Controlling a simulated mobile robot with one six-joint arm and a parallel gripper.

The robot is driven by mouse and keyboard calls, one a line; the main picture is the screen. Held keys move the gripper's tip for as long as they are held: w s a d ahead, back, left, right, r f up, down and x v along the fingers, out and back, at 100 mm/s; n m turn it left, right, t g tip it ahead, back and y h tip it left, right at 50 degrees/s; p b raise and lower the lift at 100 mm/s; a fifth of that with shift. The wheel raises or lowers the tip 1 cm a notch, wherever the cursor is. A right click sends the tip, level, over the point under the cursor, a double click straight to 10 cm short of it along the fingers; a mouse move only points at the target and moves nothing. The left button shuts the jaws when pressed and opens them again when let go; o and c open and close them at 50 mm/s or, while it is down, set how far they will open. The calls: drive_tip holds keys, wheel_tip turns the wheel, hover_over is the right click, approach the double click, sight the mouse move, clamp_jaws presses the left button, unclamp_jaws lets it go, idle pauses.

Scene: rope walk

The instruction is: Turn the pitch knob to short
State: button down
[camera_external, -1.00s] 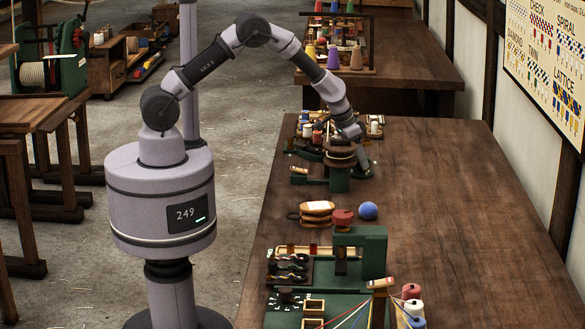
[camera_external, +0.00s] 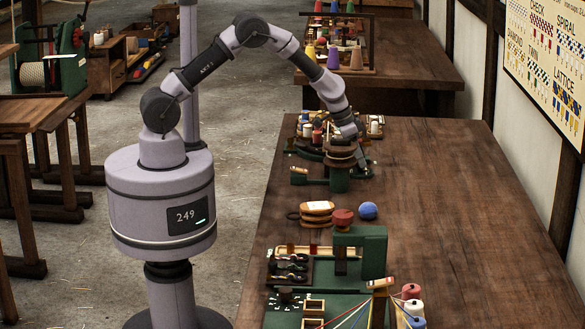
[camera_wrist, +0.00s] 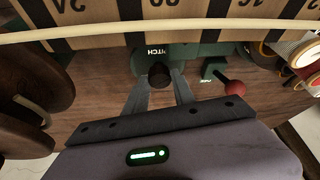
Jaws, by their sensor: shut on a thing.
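The pitch knob (camera_wrist: 159,76) is a dark round knob in the wrist view, below the white word PITCH on a green panel (camera_wrist: 180,56). My gripper (camera_wrist: 160,84) has its two grey fingers on either side of the knob and is shut on it. The fingers and the knob's own body hide part of the panel, and I cannot read a short mark or the knob's pointer. In the external view my gripper is mostly hidden behind the dark wooden spool-like part (camera_external: 340,150) on the green stand (camera_external: 339,180).
A red-tipped lever (camera_wrist: 234,87) stands right of the knob. A pale rope (camera_wrist: 180,27) crosses above, before a numbered board (camera_wrist: 190,10). Dark wooden discs (camera_wrist: 35,85) are at left and spools (camera_wrist: 306,60) at right. The workbench (camera_external: 440,230) is clear on its right side.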

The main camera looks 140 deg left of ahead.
drive_tip(key=m+b, duration=0.2)
drive_tip(key=m+t+b, duration=0.1)
drive_tip(key=b, duration=0.1)
drive_tip(key=shift+s+a+f+h, duration=0.1)
drive_tip(key=shift+f+h, duration=0.15)
drive_tip(key=shift+h, duration=0.05)
drive_tip(key=shift+r+m+t+h+b, duration=0.1)
drive_tip(key=shift+m+t+h+b, duration=0.25)
drive_tip(key=shift+m, duration=0.55)
drive_tip(key=shift+r+m+t+h+b, duration=0.1)
drive_tip(key=shift+m+h+b, duration=0.15)
drive_tip(key=shift+m+b, duration=0.5)
drive_tip(key=shift+m, duration=0.35)
drive_tip(key=c, duration=1.1)
unclamp_jaws()
drive_tip(key=shift+o, duration=0.2)
drive_tip(key=p+v, duration=0.7)
drive_tip(key=v, duration=1)
drive_tip(key=shift+r, duration=0.25)
